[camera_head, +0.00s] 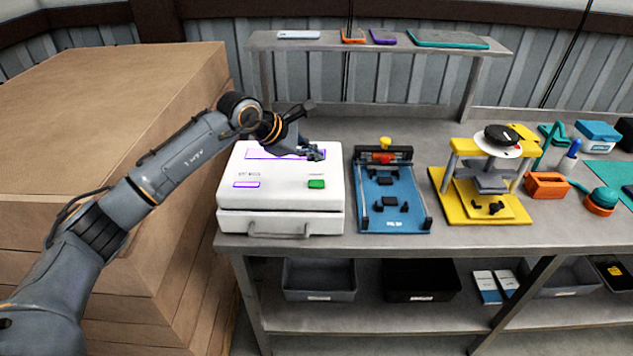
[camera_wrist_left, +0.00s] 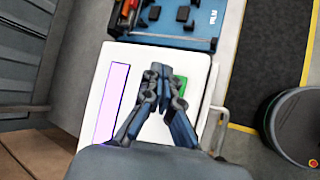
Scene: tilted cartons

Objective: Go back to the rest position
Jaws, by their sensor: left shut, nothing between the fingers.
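My left gripper (camera_head: 316,154) is shut and empty above the back right part of a white box-shaped machine (camera_head: 282,217). The machine has a purple-outlined panel, a green button (camera_head: 317,184) and a front handle. In the left wrist view my left gripper (camera_wrist_left: 158,70) has its fingertips together over the white machine (camera_wrist_left: 140,62), between the purple-outlined panel (camera_wrist_left: 112,104) and the green button (camera_wrist_left: 181,86), which it partly covers. Whether the fingertips touch the machine's top cannot be told. My right gripper is not in view.
A blue fixture (camera_head: 393,218) and a yellow press (camera_head: 455,213) stand to the right on the grey workbench (camera_head: 350,242). A raised shelf (camera_head: 390,48) runs behind. Stacked brown cartons (camera_head: 110,95) fill the left, close to my left arm. Dark bins (camera_head: 318,278) sit on the lower shelf.

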